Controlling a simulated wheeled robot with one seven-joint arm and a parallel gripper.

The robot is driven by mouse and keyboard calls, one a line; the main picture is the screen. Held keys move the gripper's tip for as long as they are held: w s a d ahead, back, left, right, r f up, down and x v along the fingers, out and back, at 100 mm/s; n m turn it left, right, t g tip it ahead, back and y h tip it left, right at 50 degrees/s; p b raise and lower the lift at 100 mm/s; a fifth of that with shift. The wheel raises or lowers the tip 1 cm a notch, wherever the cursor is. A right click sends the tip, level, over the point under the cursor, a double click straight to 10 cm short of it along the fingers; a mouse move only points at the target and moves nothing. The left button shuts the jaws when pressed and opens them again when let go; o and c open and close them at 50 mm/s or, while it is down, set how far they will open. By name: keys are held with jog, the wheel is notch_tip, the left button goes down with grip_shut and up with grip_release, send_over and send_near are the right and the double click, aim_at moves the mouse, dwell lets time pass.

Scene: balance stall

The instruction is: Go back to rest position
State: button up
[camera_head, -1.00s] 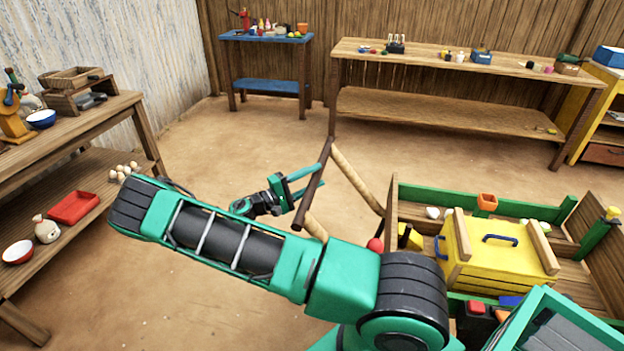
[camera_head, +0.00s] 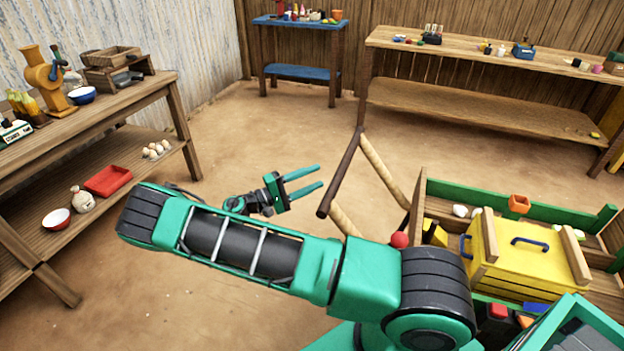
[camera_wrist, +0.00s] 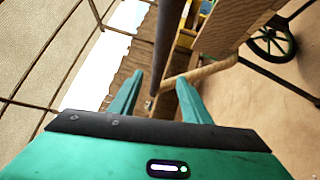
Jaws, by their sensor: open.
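My gripper (camera_head: 305,181) is open and empty, held out in the air over the dirt floor in the head view. My green and black arm spans the lower middle of that view. The gripper's two green fingers point right, apart from the dark handle bar (camera_head: 339,172) of the wooden cart (camera_head: 425,195). In the wrist view the spread fingers (camera_wrist: 155,98) show with nothing gripped, and the dark bar (camera_wrist: 167,45) appears beyond and between them.
The cart carries a yellow crate (camera_head: 515,262) and an orange pot (camera_head: 519,203). A wooden shelf table (camera_head: 150,97) stands left, a blue table (camera_head: 262,22) and a long wooden bench (camera_head: 470,48) at the back. Open dirt floor (camera_head: 270,120) lies between. A spoked wheel (camera_wrist: 272,42) shows in the wrist view.

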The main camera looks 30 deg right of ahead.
jog(key=shift+r, duration=0.1)
notch_tip(320, 180, up, 8)
jog(key=s+m+g+y, duration=0.1)
jog(key=m+y, duration=0.3)
jog(key=y, duration=0.1)
jog(key=s+d+r+m+g+y, duration=0.1)
jog(key=s+d+r+y, duration=0.1)
jog(key=s+y, duration=0.25)
jog(key=s+d+r+m+y, duration=0.1)
jog(key=s+d+r+y, duration=0.2)
jog(key=s, duration=0.3)
jog(key=s+a+r+t+y, duration=0.1)
jog(key=s+a+r+y, duration=0.1)
jog(key=s, duration=0.5)
jog(key=s+a+r+t+y, duration=0.2)
jog(key=s, duration=0.6)
jog(key=s+a+r+t+y, duration=0.1)
jog(key=s+a+r+y, duration=0.1)
jog(key=s, duration=0.6)
jog(key=shift+m+y, duration=0.3)
jog(key=shift+y, duration=0.25)
